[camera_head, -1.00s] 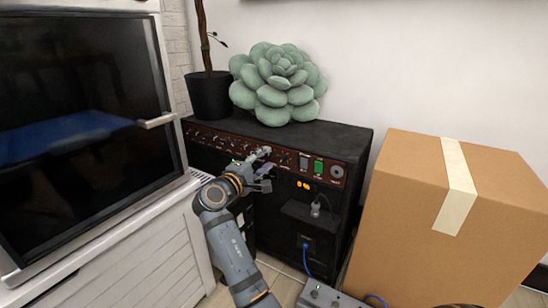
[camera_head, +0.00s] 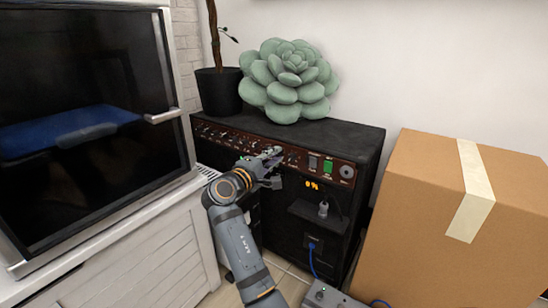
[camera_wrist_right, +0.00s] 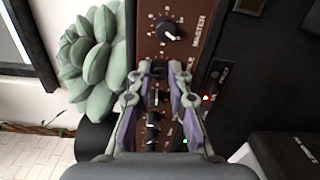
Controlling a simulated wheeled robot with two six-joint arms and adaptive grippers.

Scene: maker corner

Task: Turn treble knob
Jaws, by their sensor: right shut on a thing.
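A black amplifier (camera_head: 345,137) stands against the wall, with a brown control panel (camera_head: 240,138) holding a row of small knobs along its upper front. My right gripper (camera_head: 272,154) is at this panel, right of its middle. In the right wrist view, its two fingers (camera_wrist_right: 158,76) close around a dark knob (camera_wrist_right: 158,70) on the panel. This knob sits beside the knob marked MASTER (camera_wrist_right: 167,30), which is free of the fingers. The held knob's label is hidden, so I cannot read whether it is treble. My left gripper is out of view.
A green succulent-shaped cushion (camera_head: 288,85) and a potted plant (camera_head: 218,92) sit on the amplifier. A cardboard box (camera_head: 425,190) stands close on the right, a white cabinet (camera_head: 150,245) on the left. A blue cable (camera_head: 312,260) hangs from the amplifier's front.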

